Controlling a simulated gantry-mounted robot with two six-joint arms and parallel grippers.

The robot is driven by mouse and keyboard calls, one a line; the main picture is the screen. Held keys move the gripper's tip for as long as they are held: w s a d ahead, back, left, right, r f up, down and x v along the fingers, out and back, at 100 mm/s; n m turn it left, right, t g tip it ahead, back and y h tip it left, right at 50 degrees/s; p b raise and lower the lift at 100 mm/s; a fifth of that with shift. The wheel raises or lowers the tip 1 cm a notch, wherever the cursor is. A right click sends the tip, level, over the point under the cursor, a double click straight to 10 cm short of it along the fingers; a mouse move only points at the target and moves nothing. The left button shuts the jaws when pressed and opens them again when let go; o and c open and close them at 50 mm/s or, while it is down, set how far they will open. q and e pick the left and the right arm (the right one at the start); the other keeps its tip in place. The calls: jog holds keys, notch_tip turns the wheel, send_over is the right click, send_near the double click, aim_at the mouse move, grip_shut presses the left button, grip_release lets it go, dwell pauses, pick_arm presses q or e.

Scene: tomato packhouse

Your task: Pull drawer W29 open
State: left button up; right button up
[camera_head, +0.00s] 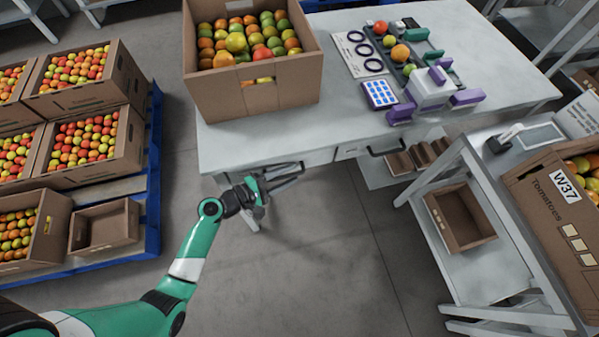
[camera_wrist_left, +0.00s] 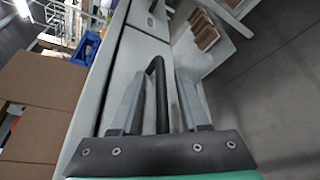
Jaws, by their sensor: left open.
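My left gripper (camera_head: 287,177) is open at the front edge of the white table, by a drawer front (camera_head: 318,157). In the left wrist view a dark bar handle (camera_wrist_left: 161,95) runs between the two open fingers (camera_wrist_left: 160,76). I cannot tell whether either finger touches it. The drawer front (camera_wrist_left: 122,72) looks closed, flush under the tabletop. No number W29 can be read on either drawer. My right gripper is not in view.
A cardboard box of tomatoes (camera_head: 255,100) stands on the table (camera_head: 340,105) above. A white side stand with an empty carton (camera_head: 461,217) is to the right. A blue pallet (camera_head: 150,185) with crates is to the left. The floor (camera_head: 320,260) in front is clear.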

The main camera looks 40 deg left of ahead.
pick_arm(q)
jog(key=shift+s+a, duration=0.1)
jog(key=shift+s, duration=0.2)
jog(key=shift+c, duration=0.9)
grip_shut()
